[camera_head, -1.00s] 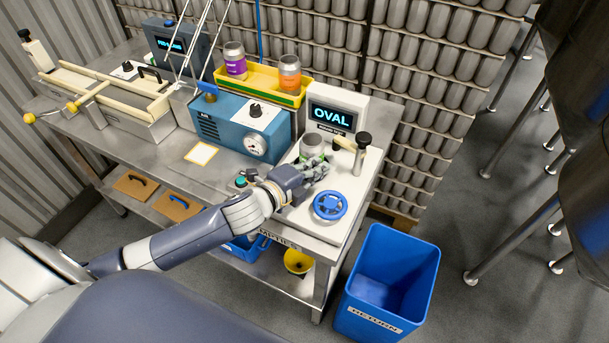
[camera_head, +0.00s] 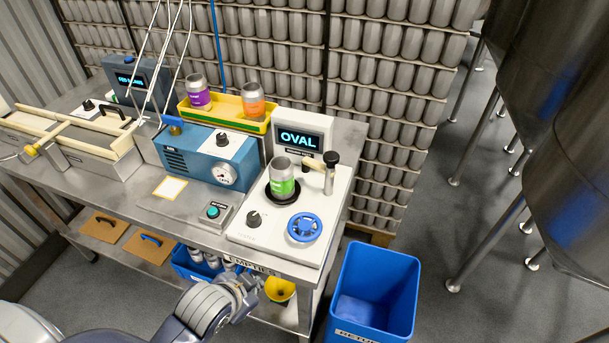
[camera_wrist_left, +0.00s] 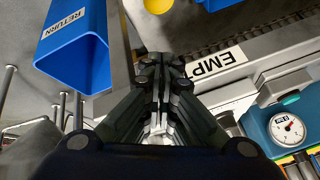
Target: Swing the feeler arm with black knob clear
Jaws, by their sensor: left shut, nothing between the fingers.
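The can stands upright on a dark round seat. My left gripper (camera_head: 248,282) is low in front of the bench edge, well away from the knob. Its fingers are closed together and empty in the left wrist view (camera_wrist_left: 160,75). My right gripper is not in view.
A blue dial (camera_head: 304,227) and black knob (camera_head: 254,219) sit at the gauge's front. The OVAL display (camera_head: 299,140) stands behind. A blue gauge box (camera_head: 200,158) stands left.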

